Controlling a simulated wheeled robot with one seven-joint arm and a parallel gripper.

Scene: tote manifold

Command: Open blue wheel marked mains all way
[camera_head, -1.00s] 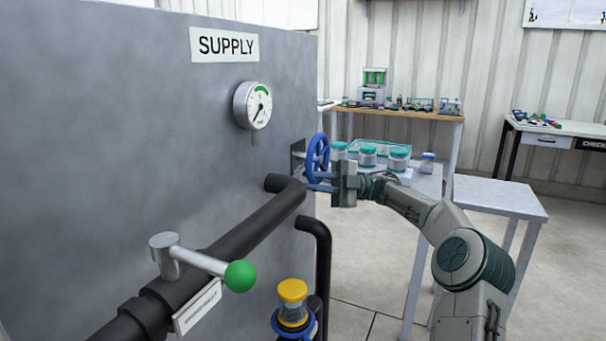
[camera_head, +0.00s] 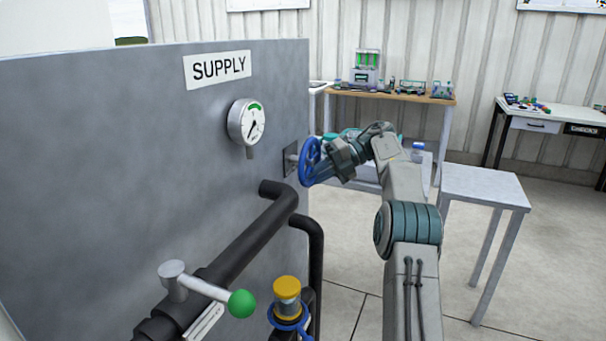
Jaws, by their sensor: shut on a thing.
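A blue wheel (camera_head: 305,160) stands on a short stem out of the grey panel (camera_head: 120,150), near its right edge. It is seen nearly edge-on, and I can read no mains marking on it. My gripper (camera_head: 326,162) is at the right side of the wheel, shut on its rim. The gripper's body and wrist hide part of the wheel's right side, and the fingertips are hard to make out.
A gauge (camera_head: 246,121) sits under the SUPPLY sign (camera_head: 218,69). A black pipe (camera_head: 245,245), a green-knobbed lever (camera_head: 241,304) and a yellow-capped fitting (camera_head: 287,288) lie below. A small table (camera_head: 485,186) stands right, with open floor around it.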

